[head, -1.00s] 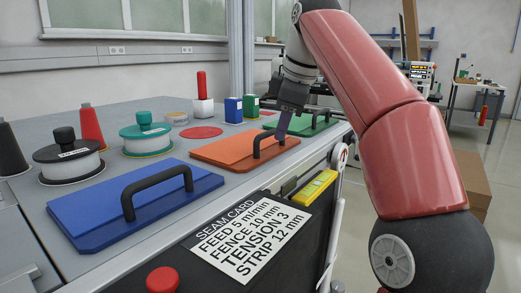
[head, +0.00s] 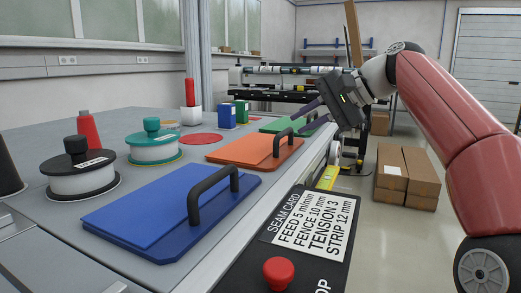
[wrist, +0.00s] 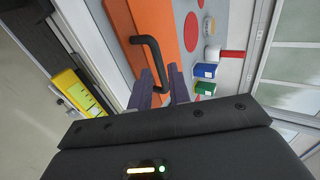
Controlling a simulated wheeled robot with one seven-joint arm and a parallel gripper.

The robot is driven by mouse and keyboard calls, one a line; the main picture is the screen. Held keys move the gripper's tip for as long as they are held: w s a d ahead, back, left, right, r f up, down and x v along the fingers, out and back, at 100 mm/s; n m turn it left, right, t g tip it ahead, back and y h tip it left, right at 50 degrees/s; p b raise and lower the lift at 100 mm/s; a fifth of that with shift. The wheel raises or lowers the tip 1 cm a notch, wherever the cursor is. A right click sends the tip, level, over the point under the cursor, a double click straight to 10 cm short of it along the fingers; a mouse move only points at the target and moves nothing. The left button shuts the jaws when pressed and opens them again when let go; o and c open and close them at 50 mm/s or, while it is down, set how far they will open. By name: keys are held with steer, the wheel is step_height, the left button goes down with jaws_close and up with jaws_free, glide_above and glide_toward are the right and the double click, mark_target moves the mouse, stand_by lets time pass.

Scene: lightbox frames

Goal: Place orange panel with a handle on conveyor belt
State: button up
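The orange panel (head: 240,150) lies flat on the grey table, with a dark handle (head: 283,138) standing on its right part. It also shows in the wrist view (wrist: 173,25), with its handle (wrist: 153,50) just beyond the fingers. My gripper (head: 304,118) is open and empty, above and to the right of the handle in the head view. Its two fingers (wrist: 160,85) are apart in the wrist view, with nothing held between them. I cannot make out a conveyor belt for certain; a long machine (head: 285,78) stands in the background.
A blue panel (head: 150,215) with a handle lies nearer, and a green panel (head: 275,124) farther. Spools (head: 80,175), cones and small blocks stand at the left and back. A red button (head: 278,272) is in front. Cardboard boxes (head: 408,170) stand on the floor at right.

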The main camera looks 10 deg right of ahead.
mark_target(284, 134)
steer(key=x, duration=0.6)
steer(key=shift+w+a+f, duration=0.15)
steer(key=shift+f, duration=0.35)
jaws_close()
